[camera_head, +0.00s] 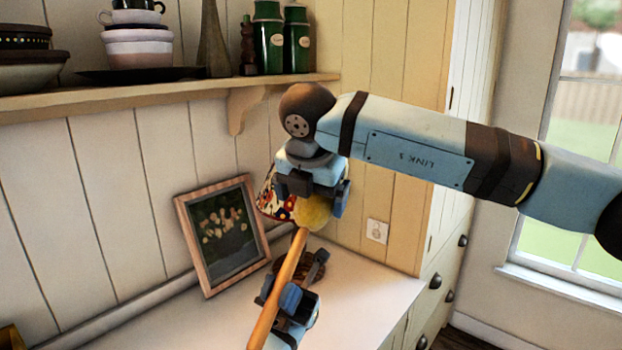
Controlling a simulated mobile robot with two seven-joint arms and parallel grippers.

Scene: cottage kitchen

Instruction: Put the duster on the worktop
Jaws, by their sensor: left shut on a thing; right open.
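The duster has a yellow head (313,213) and a long orange-brown wooden handle (278,287) that slants down to the left. My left gripper (291,300), low in the view, is shut on the duster's handle and holds it above the white worktop (362,285). My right gripper (318,192) is open, pointing down just above the yellow head. It partly hides the head, and I cannot tell whether they touch.
A floral-patterned shade (271,197) stands behind the grippers, partly hidden. A framed picture (222,235) leans against the wall. A shelf (150,95) with crockery and green canisters (268,40) is above. The worktop's right part is clear.

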